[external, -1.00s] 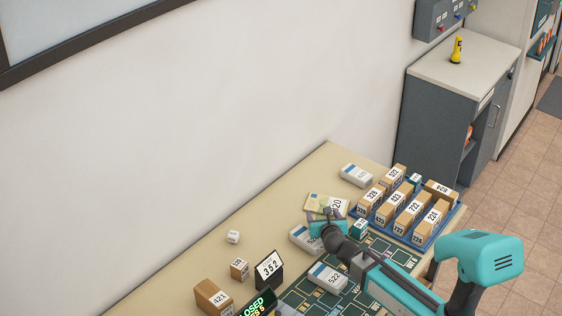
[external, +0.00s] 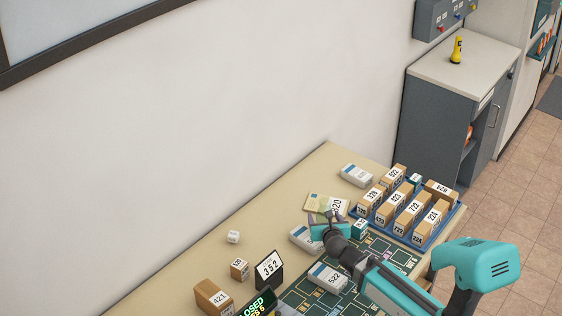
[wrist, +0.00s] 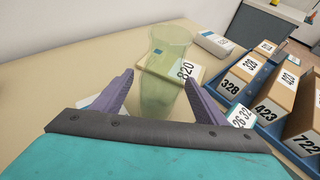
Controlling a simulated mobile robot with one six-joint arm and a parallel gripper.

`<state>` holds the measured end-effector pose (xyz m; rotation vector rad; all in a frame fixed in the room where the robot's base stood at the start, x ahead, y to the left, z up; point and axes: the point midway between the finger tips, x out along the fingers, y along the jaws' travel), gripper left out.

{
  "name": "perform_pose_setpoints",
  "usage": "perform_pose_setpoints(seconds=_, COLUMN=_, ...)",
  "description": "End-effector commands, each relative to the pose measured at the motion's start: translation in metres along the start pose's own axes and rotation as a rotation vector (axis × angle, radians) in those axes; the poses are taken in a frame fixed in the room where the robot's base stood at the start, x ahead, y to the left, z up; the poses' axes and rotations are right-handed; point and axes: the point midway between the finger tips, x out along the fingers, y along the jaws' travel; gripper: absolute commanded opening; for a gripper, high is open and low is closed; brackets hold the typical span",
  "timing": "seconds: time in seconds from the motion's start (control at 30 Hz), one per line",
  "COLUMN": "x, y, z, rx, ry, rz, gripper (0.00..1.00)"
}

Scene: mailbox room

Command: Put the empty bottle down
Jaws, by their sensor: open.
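A see-through, pale green empty bottle (wrist: 160,88) shows in the wrist view, between and beyond my finger tips. Its lower part lies between the fingers in the picture; I cannot tell whether they touch it. A flat 820 parcel (wrist: 185,72) shows partly through and beside it. My gripper (wrist: 160,92) is open, with a purple finger on each side of the bottle. In the external view my gripper (external: 332,216) is low over the table, close to the 820 parcel (external: 322,203). The bottle is hard to make out there.
A blue tray (external: 395,238) of numbered boxes stands to the right of my gripper. White parcels (external: 327,277) lie on the table around it. A 352 sign (external: 269,270) and a 421 box (external: 213,297) stand at lower left. Bare table (external: 275,210) lies left of the gripper.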

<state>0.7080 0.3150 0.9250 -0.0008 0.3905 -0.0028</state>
Motion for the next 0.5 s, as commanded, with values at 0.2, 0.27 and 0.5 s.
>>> perform_pose_setpoints(seconds=0.2, x=-0.006, y=0.0, z=-0.003, rx=0.001, ry=-0.001, rz=0.0, gripper=0.66)
perform_pose_setpoints(seconds=0.27, x=-0.008, y=0.0, z=-0.003, rx=0.002, ry=-0.001, rz=0.001, gripper=0.66)
perform_pose_setpoints(seconds=0.5, x=-0.016, y=0.0, z=-0.004, rx=0.002, ry=0.0, rz=0.002, gripper=0.66)
